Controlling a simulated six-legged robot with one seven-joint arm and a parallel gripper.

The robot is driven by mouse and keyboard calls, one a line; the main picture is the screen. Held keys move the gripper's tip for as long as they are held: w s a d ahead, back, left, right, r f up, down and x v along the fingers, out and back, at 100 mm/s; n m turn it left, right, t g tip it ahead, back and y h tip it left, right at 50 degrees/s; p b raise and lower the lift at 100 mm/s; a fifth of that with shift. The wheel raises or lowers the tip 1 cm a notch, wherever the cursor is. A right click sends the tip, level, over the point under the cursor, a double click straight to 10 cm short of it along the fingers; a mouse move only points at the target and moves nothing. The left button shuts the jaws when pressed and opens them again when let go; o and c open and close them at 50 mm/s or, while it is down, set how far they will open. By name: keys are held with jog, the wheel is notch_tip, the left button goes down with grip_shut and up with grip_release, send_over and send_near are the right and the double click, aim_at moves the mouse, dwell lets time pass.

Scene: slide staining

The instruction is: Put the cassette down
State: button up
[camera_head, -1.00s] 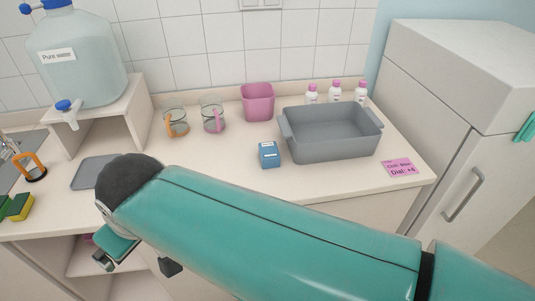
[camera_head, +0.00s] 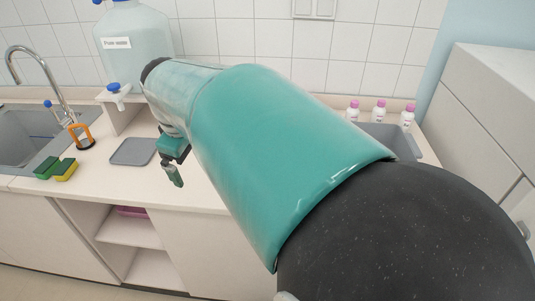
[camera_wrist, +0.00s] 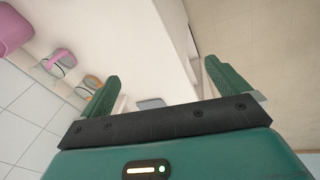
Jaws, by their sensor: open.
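A small dark holder with an orange handle (camera_head: 80,136), which looks like the cassette, stands upright on the counter beside the sink. My gripper (camera_head: 174,166) is over the front of the counter, to the right of the holder and clear of it. In the wrist view its two green fingers (camera_wrist: 162,70) are spread apart with nothing between them. I cannot make out the holder in the wrist view.
A grey mat (camera_head: 133,151) lies left of my gripper. Green-yellow sponges (camera_head: 56,168) lie near the sink (camera_head: 25,137). A water tank (camera_head: 137,45) stands behind. The wrist view shows glass beakers (camera_wrist: 60,63) and a pink container (camera_wrist: 14,30). My arm hides much of the counter.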

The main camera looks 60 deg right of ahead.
jog(key=s+d+f+n+g, duration=0.1)
jog(key=s+d+f+g, duration=0.1)
jog(key=d, duration=0.7)
jog(key=s+d+f+n+g, duration=0.1)
jog(key=s+d+f+g, duration=0.15)
jog(key=d, duration=0.75)
jog(key=s+d+f+n+g, duration=0.1)
jog(key=s+d, duration=0.1)
jog(key=d, duration=0.7)
jog(key=x, duration=0.8)
jog(key=shift+s+a+f, duration=0.1)
jog(key=shift+s+f, duration=0.2)
jog(key=shift+s, duration=0.15)
jog(key=x, duration=0.4)
jog(key=shift+f, duration=0.4)
jog(key=c, duration=1.3)
jog(key=shift+o, duration=0.2)
jog(key=shift+d+r, duration=0.15)
jog(key=shift+d, duration=0.05)
